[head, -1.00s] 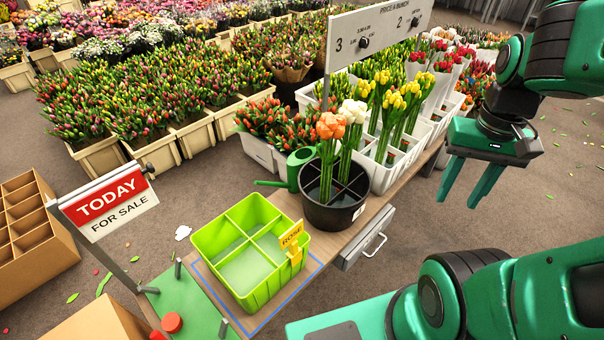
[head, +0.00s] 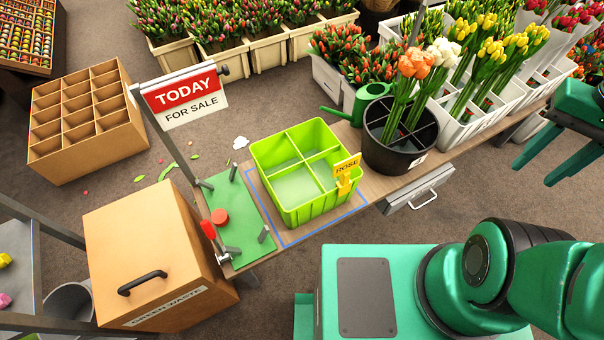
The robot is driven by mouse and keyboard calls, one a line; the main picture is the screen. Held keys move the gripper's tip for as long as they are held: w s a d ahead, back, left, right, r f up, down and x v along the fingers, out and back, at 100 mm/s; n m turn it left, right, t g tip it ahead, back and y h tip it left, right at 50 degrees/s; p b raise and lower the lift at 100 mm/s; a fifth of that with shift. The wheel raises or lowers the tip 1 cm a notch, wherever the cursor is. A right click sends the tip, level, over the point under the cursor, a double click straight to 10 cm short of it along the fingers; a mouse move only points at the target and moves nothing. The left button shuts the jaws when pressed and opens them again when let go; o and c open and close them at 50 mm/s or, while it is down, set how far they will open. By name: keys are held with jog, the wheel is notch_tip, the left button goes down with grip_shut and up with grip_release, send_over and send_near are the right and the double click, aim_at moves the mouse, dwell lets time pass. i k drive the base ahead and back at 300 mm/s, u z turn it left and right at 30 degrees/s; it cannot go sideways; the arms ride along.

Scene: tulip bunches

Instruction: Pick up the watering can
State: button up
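The green watering can (head: 366,97) stands on the wooden bench behind the black bucket (head: 418,150). Its spout (head: 335,113) points left. The bucket and the orange and white tulips in it hide part of the can. My gripper (head: 557,170) is at the right edge of the head view, well to the right of the can and apart from it. Its two green fingers are spread with a gap between them, and nothing shows between them.
A lime green divided crate (head: 262,165) with a yellow ROSE tag stands left of the bucket. White crates of tulips (head: 450,128) stand to the right. A sign (head: 187,95) rises over the green board (head: 235,215). A lidded brown box (head: 150,250) stands at lower left.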

aim_at(365, 94)
jog(key=z, duration=1.35)
jog(key=i, duration=0.9)
jog(key=u, duration=2.1)
